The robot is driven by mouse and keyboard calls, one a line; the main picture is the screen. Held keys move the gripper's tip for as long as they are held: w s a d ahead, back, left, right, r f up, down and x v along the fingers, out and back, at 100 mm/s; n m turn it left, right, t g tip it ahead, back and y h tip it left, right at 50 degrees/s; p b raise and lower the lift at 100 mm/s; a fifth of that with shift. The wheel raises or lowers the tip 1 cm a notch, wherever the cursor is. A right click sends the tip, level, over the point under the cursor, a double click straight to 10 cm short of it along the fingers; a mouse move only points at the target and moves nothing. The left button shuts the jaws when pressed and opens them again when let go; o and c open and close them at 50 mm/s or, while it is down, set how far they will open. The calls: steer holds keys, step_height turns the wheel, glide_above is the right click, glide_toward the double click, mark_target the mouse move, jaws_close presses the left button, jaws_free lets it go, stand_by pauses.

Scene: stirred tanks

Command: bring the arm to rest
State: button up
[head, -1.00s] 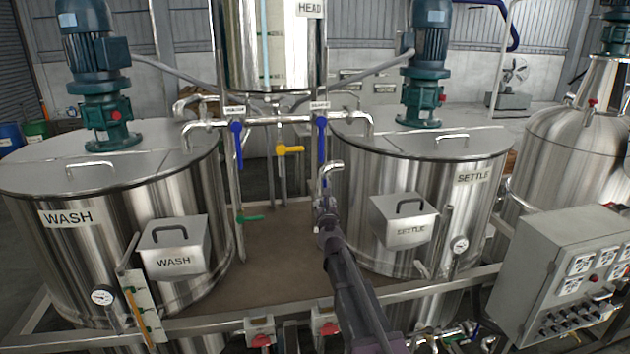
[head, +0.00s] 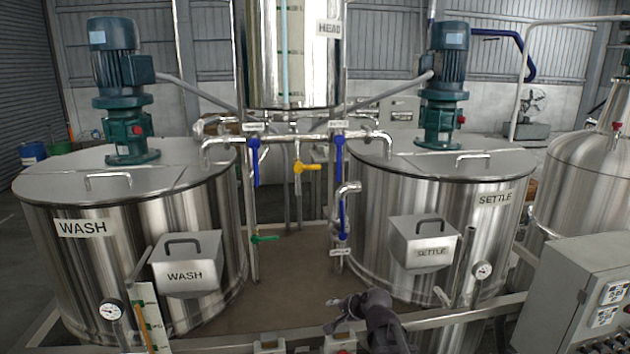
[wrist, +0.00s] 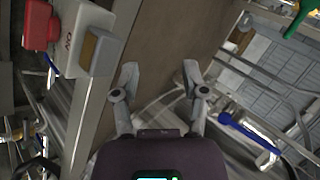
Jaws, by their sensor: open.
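My gripper (head: 346,312) is low in the middle of the head view, in front of the brown deck between the two tanks. In the wrist view my gripper (wrist: 160,75) has its two fingers apart with nothing between them. It is open and empty, and in the head view it stands clear of the blue-handled valves. The steel WASH tank (head: 190,240) is to its left and the steel SETTLE tank (head: 378,225) is to its right.
A grey control panel (head: 585,290) stands at the right. Pipes with blue handles (head: 339,160) and a yellow handle (head: 308,167) hang under the HEAD vessel (head: 328,60).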

steer(key=s+d+f+n+g+h+b, duration=0.1)
steer(key=s+d+f+n+g+h, duration=0.2)
steer(key=s, duration=0.6)
steer(key=s+d+f+n+g+h+b, duration=0.1)
steer(key=s+d+f+n+g, duration=0.3)
steer(key=s+d, duration=0.4)
steer(key=shift+s+f+n+h, duration=0.7)
steer(key=shift+f+h, duration=0.1)
steer(key=shift+h, duration=0.1)
steer(key=shift+w, duration=0.1)
